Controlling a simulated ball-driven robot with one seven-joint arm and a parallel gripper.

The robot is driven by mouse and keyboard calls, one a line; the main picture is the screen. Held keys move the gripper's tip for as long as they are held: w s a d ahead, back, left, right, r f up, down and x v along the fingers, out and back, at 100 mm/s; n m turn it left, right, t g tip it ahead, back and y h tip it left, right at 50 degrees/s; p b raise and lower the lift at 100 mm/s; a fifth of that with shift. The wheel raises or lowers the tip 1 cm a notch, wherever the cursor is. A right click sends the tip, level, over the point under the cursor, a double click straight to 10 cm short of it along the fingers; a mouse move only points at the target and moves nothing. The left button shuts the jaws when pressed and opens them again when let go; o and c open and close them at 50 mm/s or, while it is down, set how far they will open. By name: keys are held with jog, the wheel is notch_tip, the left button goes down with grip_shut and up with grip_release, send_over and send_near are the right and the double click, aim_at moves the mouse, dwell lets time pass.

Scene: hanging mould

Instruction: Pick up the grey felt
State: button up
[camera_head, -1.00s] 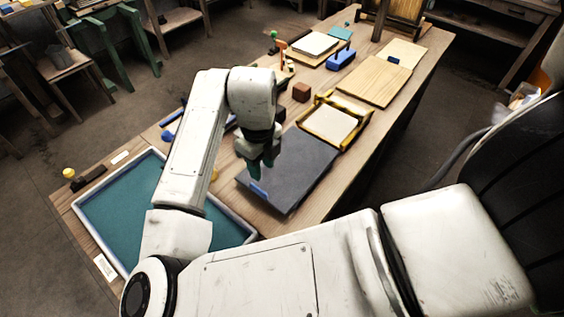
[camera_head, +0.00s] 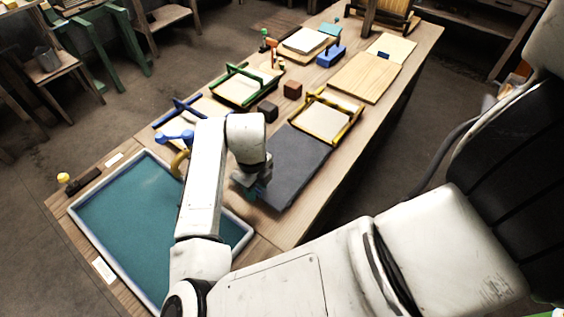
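The grey felt (camera_head: 297,165) is a flat dark grey sheet on the wooden table, right of the teal-filled tray. My gripper (camera_head: 256,192) points down at the felt's near left edge and covers that corner. Its teal fingertips are small and blurred, so I cannot tell whether they are open or shut, or whether they touch the felt. The blue tab at that corner is not clearly visible behind my gripper.
The tray (camera_head: 78,206) fills the table's near left end. A yellow frame (camera_head: 352,127) stands just beyond the felt. A green frame (camera_head: 237,100), a dark block (camera_head: 268,111) and a brown block (camera_head: 292,89) stand behind. Wooden boards (camera_head: 362,78) lie farther right.

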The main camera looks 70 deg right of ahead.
jog(key=shift+c, duration=0.2)
grip_shut()
jog(key=shift+r, duration=0.1)
